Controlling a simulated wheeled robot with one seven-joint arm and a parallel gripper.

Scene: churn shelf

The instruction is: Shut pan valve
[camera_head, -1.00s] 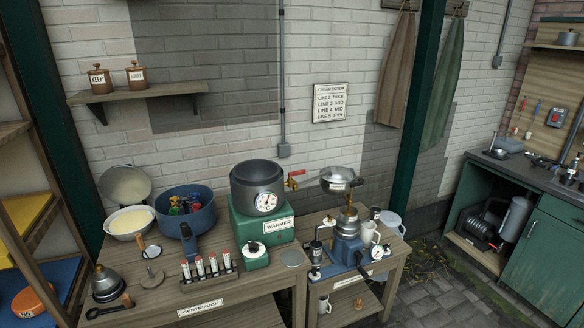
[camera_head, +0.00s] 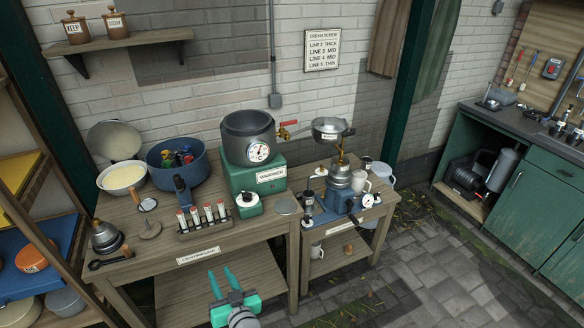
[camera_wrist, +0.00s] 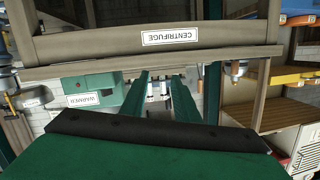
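The pan valve (camera_head: 286,129) has a red handle and a brass-coloured body. It sits on a pipe between the dark grey pot (camera_head: 248,138) and the shiny pan (camera_head: 329,128). Its handle is small here, and I cannot tell whether it is open or shut. The pot, with a round dial, stands on the green warmer (camera_head: 262,174). My gripper (camera_head: 220,271) has teal fingers, spread apart and empty. It is low in front of the bench, well below and left of the valve. In the wrist view, the gripper (camera_wrist: 158,78) points under the upside-down centrifuge label; the valve is not visible there.
The wooden bench (camera_head: 196,250) holds a rack of tubes (camera_head: 206,222), a blue tub (camera_head: 178,160) and a white bowl (camera_head: 122,177). A blue-based separator (camera_head: 338,193) stands below the pan. Paved floor lies open at the right front.

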